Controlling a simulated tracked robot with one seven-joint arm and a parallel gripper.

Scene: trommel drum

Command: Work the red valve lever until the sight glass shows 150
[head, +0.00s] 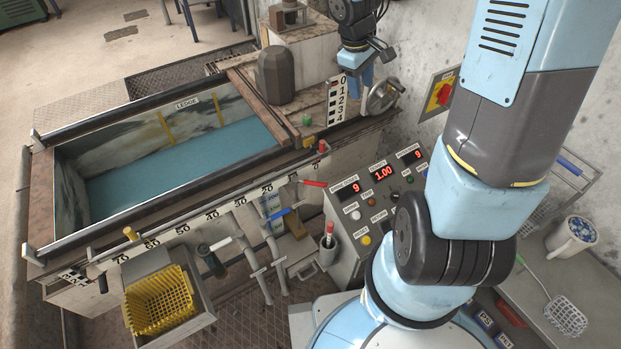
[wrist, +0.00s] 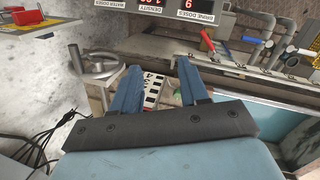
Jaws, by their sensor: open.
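A red-handled lever (head: 314,184) sticks out from the pipes on the tank's front, left of the control panel. Another small red handle (head: 323,147) stands upright on the tank rim. Red handles also show in the wrist view, one near the display (wrist: 207,40). I cannot tell for sure which is the valve lever. No sight glass reading of 150 can be made out. My gripper (head: 367,76) is open and empty, above the tank's back right corner near the 0 to 4 scale and the handwheel. Its two blue fingers (wrist: 160,88) are apart in the wrist view.
The tank (head: 130,236) holds blue-green liquid. The control panel (head: 350,235) displays 9, 1.00 and 9. A handwheel (head: 382,96) and dark rounded block (head: 276,74) stand near my gripper. A blue-handled lever (head: 280,214) and white-handled lever (head: 221,244) lie left of the red one.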

